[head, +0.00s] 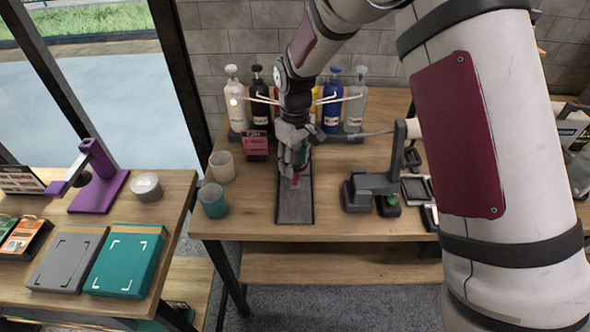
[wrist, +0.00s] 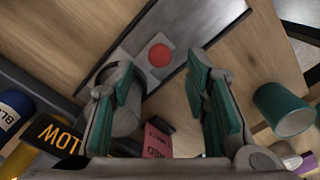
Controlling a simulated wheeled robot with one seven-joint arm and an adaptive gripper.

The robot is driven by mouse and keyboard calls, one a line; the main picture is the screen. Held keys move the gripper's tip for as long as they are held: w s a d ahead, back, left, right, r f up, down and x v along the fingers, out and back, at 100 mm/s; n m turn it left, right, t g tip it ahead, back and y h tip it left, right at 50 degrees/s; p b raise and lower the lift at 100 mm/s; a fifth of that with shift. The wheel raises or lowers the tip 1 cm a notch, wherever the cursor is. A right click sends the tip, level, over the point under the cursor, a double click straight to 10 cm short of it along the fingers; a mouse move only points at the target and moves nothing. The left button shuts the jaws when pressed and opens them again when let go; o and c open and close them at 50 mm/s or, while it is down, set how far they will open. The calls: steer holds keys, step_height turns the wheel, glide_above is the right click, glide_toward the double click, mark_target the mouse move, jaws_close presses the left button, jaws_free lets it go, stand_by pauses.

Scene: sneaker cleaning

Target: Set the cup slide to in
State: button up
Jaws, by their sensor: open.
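The cup slide is a long dark grey track (head: 295,205) lying front to back on the table. On it is a light grey carriage with a red round mark (wrist: 160,55), which shows small and red in the head view (head: 296,178). My gripper (head: 295,165) points down over the track, fingers apart, with teal pads. In the wrist view my gripper (wrist: 160,80) is open and the red mark shows just beyond the fingertips. A grey round cup-like part (wrist: 122,115) is partly hidden by the left finger. I cannot tell whether the fingers touch anything.
A beige cup (head: 221,167) and a teal cup (head: 213,201) stand left of the track. A pink block (head: 255,145) and several bottles (head: 331,102) stand behind. A grey stand (head: 372,190) is at right. The table between the track and that stand is mostly clear.

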step_height(320, 180, up, 8)
steer(key=shift+f, duration=0.15)
steer(key=shift+c, duration=0.2)
